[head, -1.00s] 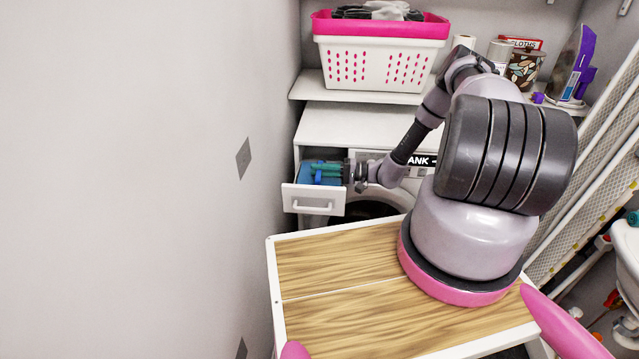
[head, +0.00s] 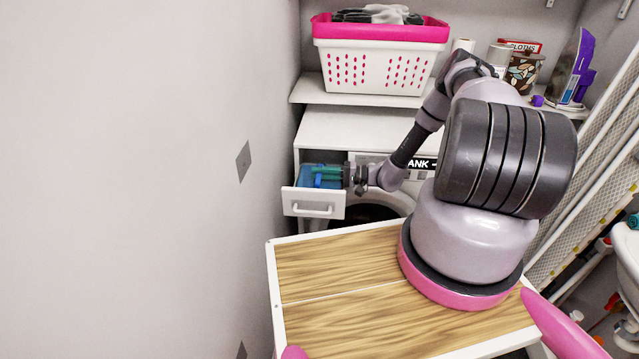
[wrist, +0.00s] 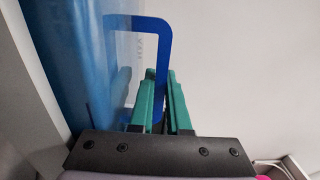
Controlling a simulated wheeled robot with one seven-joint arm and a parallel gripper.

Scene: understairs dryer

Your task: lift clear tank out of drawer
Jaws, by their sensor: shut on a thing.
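The clear tank (head: 308,174) shows blue in the open drawer (head: 314,202) at the left of the dryer; in the wrist view the blue see-through tank (wrist: 75,60) fills the left side. A blue loop handle (wrist: 137,24) stands out from its side. My gripper (head: 318,172) reaches in from the right over the drawer. In the wrist view my gripper's green fingers (wrist: 160,90) are shut on the upright bar of the handle. The tank's bottom is hidden by the drawer front.
A white and pink laundry basket (head: 370,62) stands on the shelf above. The white dryer top (head: 360,128) is clear. A grey wall (head: 180,180) is close on the left. Cans, a jar and an iron (head: 570,75) are on the shelf at right.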

